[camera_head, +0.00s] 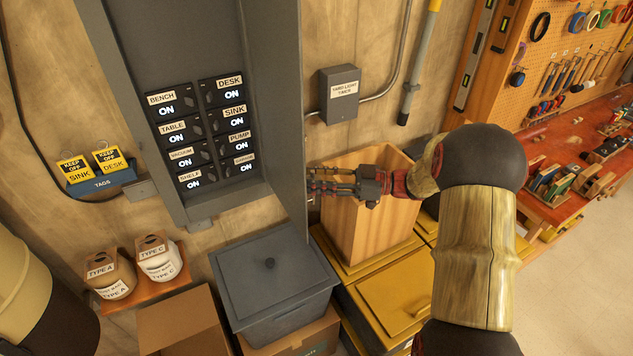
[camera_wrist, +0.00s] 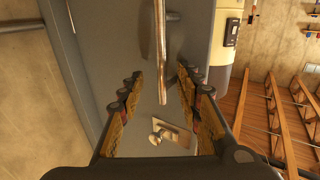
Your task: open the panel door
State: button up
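The grey panel (camera_head: 183,206) is on the wall in the head view, with its labelled breakers exposed. Its grey door (camera_head: 279,90) stands swung out on the right side, seen at a steep angle. My gripper (camera_head: 316,188) is at the door's lower right, on its outer side. In the wrist view the door's grey face (camera_wrist: 115,40) fills the middle. A vertical metal bar handle (camera_wrist: 160,50) runs between the spread fingers of my gripper (camera_wrist: 160,98). A small knob (camera_wrist: 156,138) on a plate sits below it. I cannot tell whether the fingers touch the handle.
A wooden box (camera_head: 365,235) stands just below my gripper, by yellow cases (camera_head: 390,300). A lidded grey bin (camera_head: 270,265) stands under the panel. A timer box (camera_head: 339,94) with conduit is on the wall to the right. A tag holder (camera_head: 103,182) hangs left.

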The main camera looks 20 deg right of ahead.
dwell(0.7)
jog(key=shift+d, duration=0.1)
jog(key=v, duration=1.1)
jog(key=shift+s+d, duration=0.3)
